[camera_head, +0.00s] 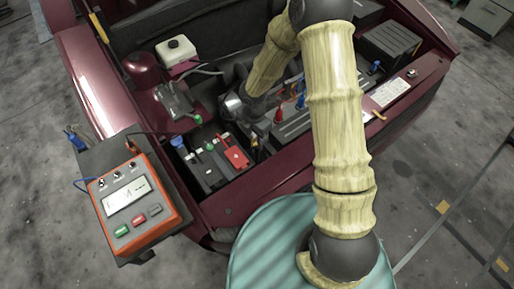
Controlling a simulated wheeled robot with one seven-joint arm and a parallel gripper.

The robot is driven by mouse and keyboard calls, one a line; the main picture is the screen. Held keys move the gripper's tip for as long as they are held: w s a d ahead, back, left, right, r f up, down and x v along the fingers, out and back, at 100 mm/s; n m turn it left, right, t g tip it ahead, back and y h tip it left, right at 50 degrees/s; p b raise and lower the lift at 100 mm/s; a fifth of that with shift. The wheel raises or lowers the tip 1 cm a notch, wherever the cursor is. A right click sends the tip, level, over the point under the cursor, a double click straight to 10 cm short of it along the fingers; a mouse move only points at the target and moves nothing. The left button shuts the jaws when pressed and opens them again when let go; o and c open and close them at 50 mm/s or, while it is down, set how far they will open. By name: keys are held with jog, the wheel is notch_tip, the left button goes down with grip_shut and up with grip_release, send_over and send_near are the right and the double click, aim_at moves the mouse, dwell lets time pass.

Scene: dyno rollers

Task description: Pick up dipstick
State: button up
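My arm reaches up from the bottom of the view, bends over the open engine bay and comes down into it. My gripper (233,106) is at its dark end, low among the engine parts left of the engine cover. Its fingers are too small and hidden to tell whether they are open or shut. I cannot pick out the dipstick with certainty. A small red upright piece (279,115) stands right of my wrist on the engine, but I cannot tell whether it is the dipstick handle.
The car's maroon front edge (262,198) bounds the bay. A battery with a red terminal cover (233,154) sits near the gripper. An orange tester (136,205) stands in front at the left. Grey floor lies around the car.

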aim_at(252, 141)
jog(key=shift+w+a+f, duration=0.1)
jog(key=shift+a+f, duration=0.1)
jog(key=shift+f, duration=1.1)
jog(key=shift+a+f, duration=0.2)
jog(key=shift+f, duration=1.1)
grip_shut()
